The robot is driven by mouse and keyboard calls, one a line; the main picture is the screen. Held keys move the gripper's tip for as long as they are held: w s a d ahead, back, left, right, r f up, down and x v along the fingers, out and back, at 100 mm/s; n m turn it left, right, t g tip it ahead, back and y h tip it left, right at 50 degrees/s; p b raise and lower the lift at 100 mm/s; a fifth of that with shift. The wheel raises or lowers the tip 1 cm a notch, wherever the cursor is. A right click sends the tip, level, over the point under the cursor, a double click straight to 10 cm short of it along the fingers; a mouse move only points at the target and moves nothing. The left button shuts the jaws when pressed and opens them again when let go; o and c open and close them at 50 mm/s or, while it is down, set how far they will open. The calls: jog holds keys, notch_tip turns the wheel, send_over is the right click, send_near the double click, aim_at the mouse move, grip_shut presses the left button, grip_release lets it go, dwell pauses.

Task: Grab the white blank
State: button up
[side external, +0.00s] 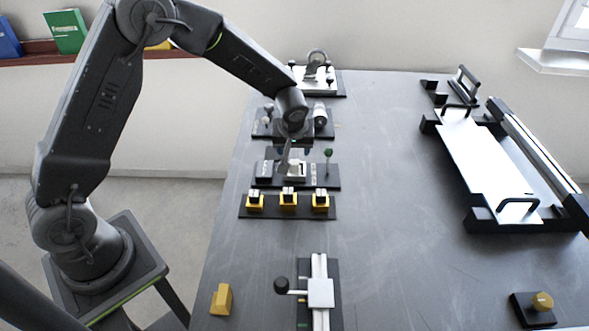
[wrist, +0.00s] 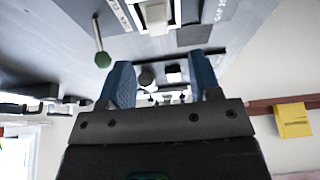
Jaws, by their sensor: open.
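A small white block (side external: 296,170), which looks like the white blank, sits in a black fixture (side external: 325,180) with white label strips and a green-knobbed lever (side external: 328,153). In the wrist view the white block (wrist: 157,18) shows at the top edge, beyond my fingertips, with the green knob (wrist: 103,60) to its left. My gripper (side external: 287,160) is just above or beside this fixture in the side view; its exact height over the block is unclear. In the wrist view my gripper (wrist: 162,68) has its two blue fingers spread apart with nothing held between them.
Yellow blocks on a black strip (side external: 270,212) stand in front of the fixture. Other devices (side external: 268,131) stand behind it. A slide with a white square plate (side external: 320,292) is at the front. A long white-topped frame (side external: 490,160) is at right. The table's middle right is clear.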

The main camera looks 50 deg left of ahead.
aim_at(295, 162)
jog(key=x, duration=0.7)
jog(key=shift+d+f, duration=0.15)
jog(key=shift+f, duration=0.05)
jog(key=c, duration=1)
jog(key=shift+r, duration=0.1)
